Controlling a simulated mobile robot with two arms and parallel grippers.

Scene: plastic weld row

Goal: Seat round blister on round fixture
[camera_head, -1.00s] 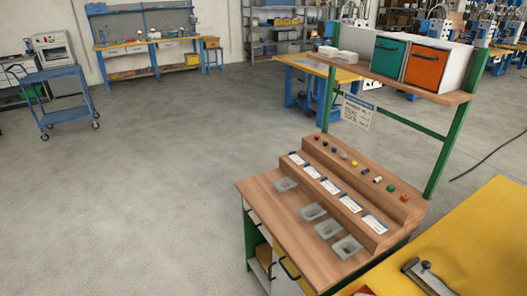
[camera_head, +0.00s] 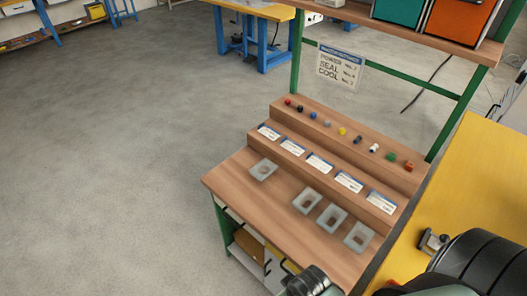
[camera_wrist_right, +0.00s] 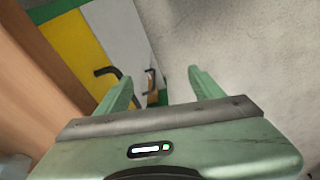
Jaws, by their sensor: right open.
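Several small grey trays with recessed centres stand on the wooden bench top (camera_head: 235,185). One tray (camera_head: 263,169) stands apart at the left; the others (camera_head: 307,201) form a row to its right, with a middle tray (camera_head: 331,218) and an end tray (camera_head: 359,237). I cannot tell which of these are blisters or fixtures, or which is round. My right gripper (camera_wrist_right: 160,78) is open and empty in the right wrist view, above the floor beside the bench cabinet. My left gripper is not identifiable in any view.
Label cards (camera_head: 320,163) line the lower step; several small coloured pieces (camera_head: 342,131) stand on the upper step. A green post (camera_head: 297,50) and a sign (camera_head: 340,67) rise behind. A yellow tabletop (camera_head: 460,170) is at right. A black handle (camera_wrist_right: 106,72) sticks out near my right gripper.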

